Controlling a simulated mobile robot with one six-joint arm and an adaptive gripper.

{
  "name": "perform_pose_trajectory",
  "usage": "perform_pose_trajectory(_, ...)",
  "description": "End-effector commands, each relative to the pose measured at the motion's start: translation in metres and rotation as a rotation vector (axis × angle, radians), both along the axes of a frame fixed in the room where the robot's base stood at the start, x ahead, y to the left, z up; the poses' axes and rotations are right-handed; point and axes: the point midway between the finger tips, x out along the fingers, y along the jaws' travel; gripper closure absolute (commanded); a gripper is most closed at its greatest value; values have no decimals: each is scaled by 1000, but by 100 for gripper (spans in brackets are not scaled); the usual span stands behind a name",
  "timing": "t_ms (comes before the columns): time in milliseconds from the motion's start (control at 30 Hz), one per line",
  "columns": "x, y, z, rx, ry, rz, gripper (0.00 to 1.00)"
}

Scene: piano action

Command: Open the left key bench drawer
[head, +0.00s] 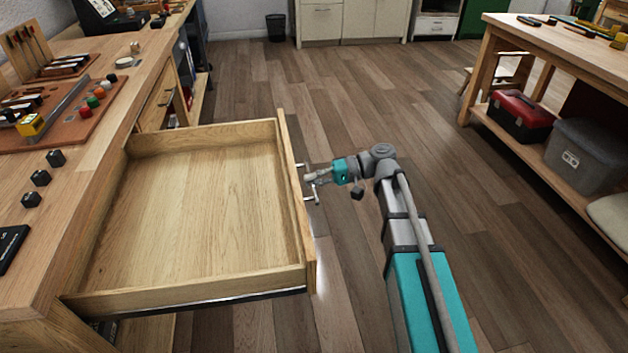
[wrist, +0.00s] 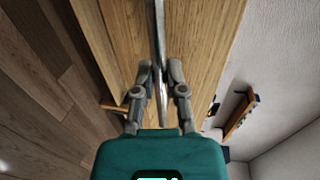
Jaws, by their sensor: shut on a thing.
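The key bench drawer (head: 195,210) is pulled far out of the wooden bench at the left of the head view. It is empty, with a bare wooden floor. A metal bar handle (head: 311,185) is on its front panel. My gripper (head: 309,177) is at the handle, on the outer side of the front. In the wrist view the drawer front (wrist: 198,35) fills the middle, and the handle (wrist: 159,50) runs between the two fingers of my gripper (wrist: 160,78). The fingers are shut on the handle.
The bench top (head: 95,160) holds small black blocks (head: 41,178), a tool rack and coloured pieces. A second wooden bench (head: 560,50) at the right has a red toolbox (head: 520,115) and a grey bin (head: 590,155) on its shelf. Open wood floor lies between the benches.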

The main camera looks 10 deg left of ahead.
Motion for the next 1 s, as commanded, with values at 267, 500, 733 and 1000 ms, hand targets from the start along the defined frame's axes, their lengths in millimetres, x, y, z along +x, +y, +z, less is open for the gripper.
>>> perform_pose_trajectory(267,4,7,0,2,-2,-3,68)
perform_pose_trajectory(500,1,9,1,3,-1,5,49)
perform_pose_trajectory(733,0,9,1,3,-1,5,49)
perform_pose_trajectory(1000,1,6,3,-12,0,1,49)
